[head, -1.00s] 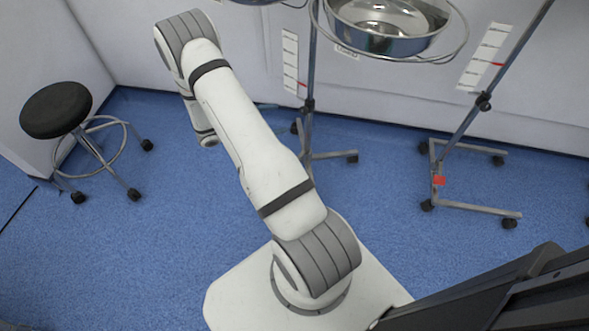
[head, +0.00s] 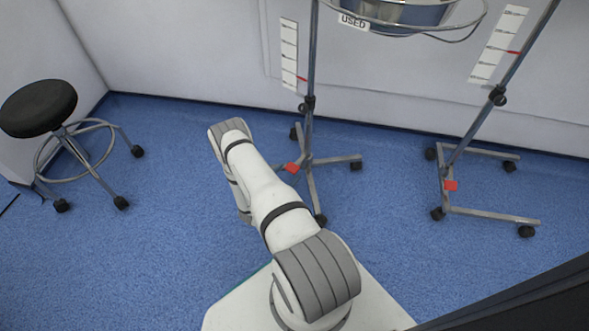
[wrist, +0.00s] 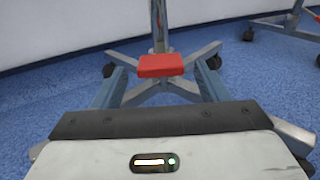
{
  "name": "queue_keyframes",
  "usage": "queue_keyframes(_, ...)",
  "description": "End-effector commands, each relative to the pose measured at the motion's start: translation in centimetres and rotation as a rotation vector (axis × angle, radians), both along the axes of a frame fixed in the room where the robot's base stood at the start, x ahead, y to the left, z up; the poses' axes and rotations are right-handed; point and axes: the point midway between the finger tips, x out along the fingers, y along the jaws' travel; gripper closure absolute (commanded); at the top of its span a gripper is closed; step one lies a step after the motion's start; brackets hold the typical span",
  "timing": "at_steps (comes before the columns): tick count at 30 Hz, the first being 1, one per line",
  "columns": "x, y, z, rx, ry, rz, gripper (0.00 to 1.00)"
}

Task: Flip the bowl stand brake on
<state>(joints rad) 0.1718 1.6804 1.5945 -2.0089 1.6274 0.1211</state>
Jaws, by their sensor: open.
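The bowl stand (head: 309,120) stands before the wall, with a metal bowl (head: 400,12) marked "USED" in a ring near its pole's top, cut off by the picture's edge. Its red brake pedal (head: 292,167) sits low at the base, just right of my arm's end. In the wrist view the red pedal (wrist: 160,66) is straight ahead at the foot of the pole. My gripper (wrist: 162,75) is open and empty, its two blue-grey fingers pointing at the pedal, one to each side in the picture. I cannot tell whether it touches. In the head view my arm hides the gripper.
A second stand (head: 470,145) with its own red pedal (head: 450,185) is at the right. A black-topped stool (head: 40,108) is at the left. Castered legs spread around the bowl stand's base. Blue floor (head: 150,240) is clear at the left.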

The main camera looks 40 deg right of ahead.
Motion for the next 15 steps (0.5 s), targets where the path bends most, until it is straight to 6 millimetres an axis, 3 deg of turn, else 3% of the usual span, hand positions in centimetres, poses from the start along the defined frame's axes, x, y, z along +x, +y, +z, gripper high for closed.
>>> queue_keyframes(6, 0.8, -2.9, -0.2, -0.001, -0.001, -0.001, 0.33)
queue_keyframes(15, 1.0, -3.7, 0.0, -0.001, 0.001, 0.001, 0.33)
